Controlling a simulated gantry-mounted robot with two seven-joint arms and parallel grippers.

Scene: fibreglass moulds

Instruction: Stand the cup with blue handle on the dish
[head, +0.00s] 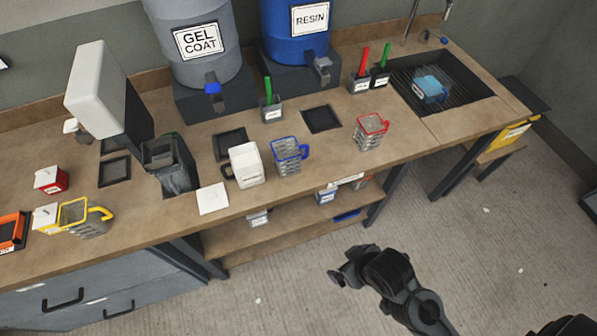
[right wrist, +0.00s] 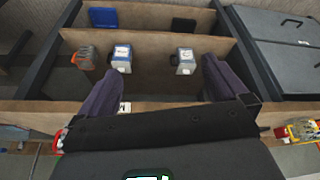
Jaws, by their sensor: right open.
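The cup with the blue handle (head: 287,157) stands upright on the wooden bench, beside a white jug (head: 245,166). Several flat dark square dishes lie on the bench: one behind the cup (head: 230,143), one to its right (head: 322,119), and one at the left (head: 115,170); a white square (head: 212,198) lies near the front edge. I cannot tell which is the dish meant. My right gripper (head: 343,278) is open and empty, out in front of the bench and away from the cup. Its fingers also show in the right wrist view (right wrist: 160,85). My left gripper is not seen.
A red-rimmed cup (head: 371,132) stands right of the blue one, and a yellow-handled cup (head: 82,218) at far left. Gel coat (head: 200,42) and resin (head: 298,28) drums stand behind. A shelf under the bench holds small containers (right wrist: 121,58). The floor in front is free.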

